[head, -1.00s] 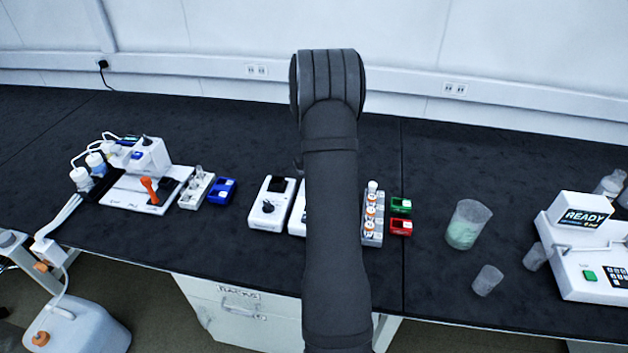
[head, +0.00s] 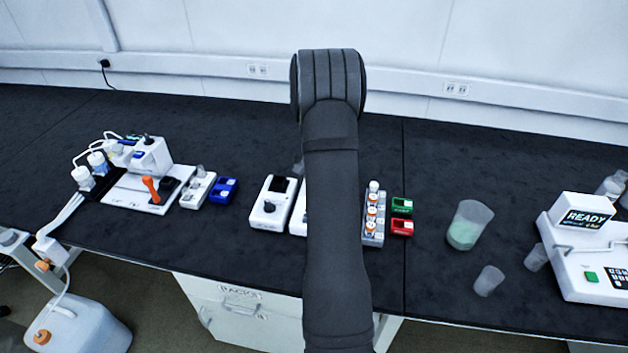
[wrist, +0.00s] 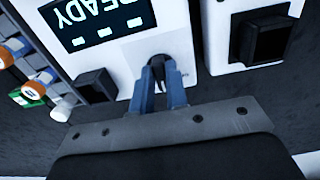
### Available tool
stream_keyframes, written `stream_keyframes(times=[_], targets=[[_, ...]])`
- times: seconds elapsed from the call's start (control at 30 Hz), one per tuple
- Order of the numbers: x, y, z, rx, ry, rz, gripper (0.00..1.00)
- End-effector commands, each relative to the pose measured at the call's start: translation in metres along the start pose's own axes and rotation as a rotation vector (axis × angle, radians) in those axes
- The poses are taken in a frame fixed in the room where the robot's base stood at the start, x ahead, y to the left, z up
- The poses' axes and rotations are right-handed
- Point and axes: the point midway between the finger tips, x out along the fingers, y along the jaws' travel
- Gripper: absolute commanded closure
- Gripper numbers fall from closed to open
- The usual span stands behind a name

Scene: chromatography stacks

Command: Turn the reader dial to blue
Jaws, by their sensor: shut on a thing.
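The reader is a white box with a dark READY screen, upside down in the wrist view (wrist: 190,15). In the head view only a sliver of its white casing (head: 298,222) shows beside my arm. Its dark dial (wrist: 158,62) sits on the white face below the screen. My gripper (wrist: 161,72), with blue fingers, is shut on the dial, one finger on each side. In the head view my arm hides the gripper and the dial. I cannot see any colour marks or where the dial points.
A white device with a black square opening (wrist: 270,42) stands close beside the reader. On the other side are a vial rack (head: 374,225), a green block (head: 401,206) and a red block (head: 401,228). Beakers (head: 468,225) stand farther right.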

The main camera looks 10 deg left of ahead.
Motion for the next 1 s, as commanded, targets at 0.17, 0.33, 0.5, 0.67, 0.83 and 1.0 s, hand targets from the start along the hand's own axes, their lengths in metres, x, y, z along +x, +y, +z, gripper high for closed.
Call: stream_keyframes(times=[0.17, 0.33, 0.5, 0.67, 0.83, 1.0], targets=[[-0.001, 0.000, -0.001, 0.002, 0.002, 0.000, 1.00], [-0.001, 0.000, -0.001, 0.001, 0.002, -0.001, 1.00], [0.000, 0.000, 0.000, 0.001, 0.001, 0.000, 0.65], [0.000, 0.000, 0.000, 0.001, 0.001, 0.000, 0.65], [-0.006, 0.000, -0.001, 0.001, 0.002, -0.001, 0.65], [-0.033, 0.000, -0.001, 0.001, 0.005, -0.001, 0.65]])
